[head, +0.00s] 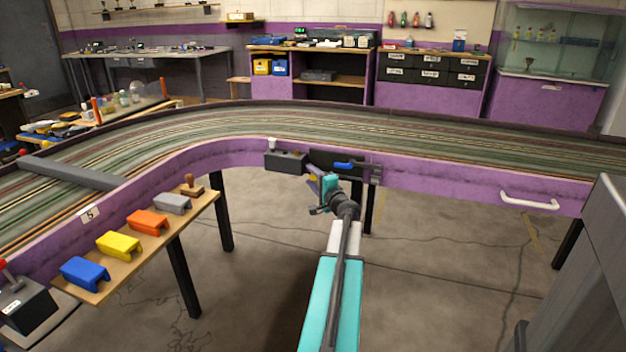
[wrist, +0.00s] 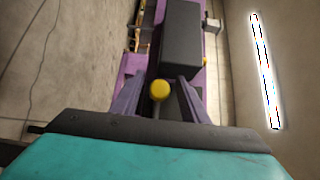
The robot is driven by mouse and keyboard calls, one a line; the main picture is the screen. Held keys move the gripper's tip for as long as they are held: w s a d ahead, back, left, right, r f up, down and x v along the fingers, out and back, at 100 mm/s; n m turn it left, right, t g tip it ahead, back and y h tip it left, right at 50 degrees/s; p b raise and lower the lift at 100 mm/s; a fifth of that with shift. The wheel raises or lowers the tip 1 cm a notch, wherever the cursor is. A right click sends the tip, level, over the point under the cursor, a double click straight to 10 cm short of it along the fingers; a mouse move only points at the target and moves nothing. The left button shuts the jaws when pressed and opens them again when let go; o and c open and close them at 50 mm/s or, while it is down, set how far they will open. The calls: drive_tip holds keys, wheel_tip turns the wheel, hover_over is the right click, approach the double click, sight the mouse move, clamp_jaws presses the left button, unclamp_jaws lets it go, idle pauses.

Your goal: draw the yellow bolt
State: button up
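The yellow bolt's round knob (wrist: 159,90) shows in the wrist view, on a grey stem against the purple track side. My gripper (wrist: 160,94) is open, with one finger to the left and one to the right of the knob. A gap seems to show on each side of it; I cannot tell how deep the knob sits between the fingers. In the head view my gripper (head: 318,192) is below the dark latch plate on the purple wall, and the bolt is mostly hidden there by my arm.
A blue handle (head: 343,165) is on the dark plate right above my gripper. A grey box with a white knob (head: 285,160) is to its left. A white grab handle (head: 530,201) is further right. A shelf (head: 205,203) carries coloured blocks and a stamp at left.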

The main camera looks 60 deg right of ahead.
drive_tip(key=shift+s, duration=0.1)
drive_tip(key=shift+s, duration=0.1)
drive_tip(key=v, duration=1.3)
drive_tip(key=shift+s+a+p, duration=0.2)
drive_tip(key=shift+a+p, duration=0.05)
drive_tip(key=shift+p, duration=0.15)
idle(0.4)
